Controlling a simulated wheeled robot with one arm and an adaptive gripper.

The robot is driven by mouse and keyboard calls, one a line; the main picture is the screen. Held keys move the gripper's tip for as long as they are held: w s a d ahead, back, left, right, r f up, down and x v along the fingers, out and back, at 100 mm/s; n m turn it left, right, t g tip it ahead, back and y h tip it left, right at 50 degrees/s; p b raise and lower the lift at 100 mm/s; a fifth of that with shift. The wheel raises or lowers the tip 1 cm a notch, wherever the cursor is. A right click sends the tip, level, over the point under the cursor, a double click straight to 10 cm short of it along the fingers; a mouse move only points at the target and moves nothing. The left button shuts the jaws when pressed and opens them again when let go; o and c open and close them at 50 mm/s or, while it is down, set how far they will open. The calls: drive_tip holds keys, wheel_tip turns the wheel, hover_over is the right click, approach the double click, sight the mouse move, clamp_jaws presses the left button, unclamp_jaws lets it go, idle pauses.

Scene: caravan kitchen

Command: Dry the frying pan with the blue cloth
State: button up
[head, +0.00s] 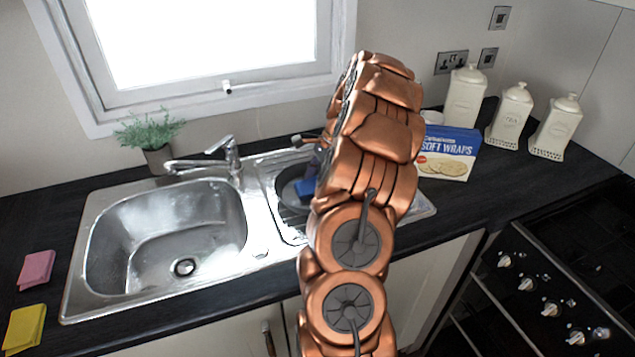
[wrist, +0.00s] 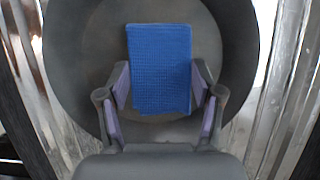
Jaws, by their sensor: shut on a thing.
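The frying pan (wrist: 85,60) is dark and round and lies on the ribbed steel drainer; in the head view the pan (head: 291,190) is partly hidden behind my arm. The blue cloth (wrist: 160,70) is a folded, textured rectangle, seen over the middle of the pan in the wrist view. A bit of the cloth (head: 305,188) also shows in the head view. My gripper (wrist: 160,88) is shut on the near part of the cloth, a finger at each side. Whether the cloth touches the pan's surface I cannot tell.
The steel sink bowl (head: 180,232) is empty, left of the drainer. A pink cloth (head: 36,269) and a yellow cloth (head: 24,327) lie at the counter's left end. A blue wraps box (head: 447,153) and several cream canisters (head: 510,115) stand right of my arm. The hob is far right.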

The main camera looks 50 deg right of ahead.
sight(311, 190)
drive_tip(key=shift+w, duration=0.2)
drive_tip(key=shift+a, duration=0.1)
drive_tip(key=shift+w+a, duration=0.4)
drive_tip(key=shift+a, duration=0.2)
drive_tip(key=shift+s+a, duration=0.1)
drive_tip(key=shift+s+a, duration=0.35)
drive_tip(key=shift+a, duration=0.25)
drive_tip(key=shift+s+f, duration=0.1)
drive_tip(key=shift+s, duration=0.05)
drive_tip(key=shift+s+b, duration=0.3)
drive_tip(key=shift+s, duration=0.35)
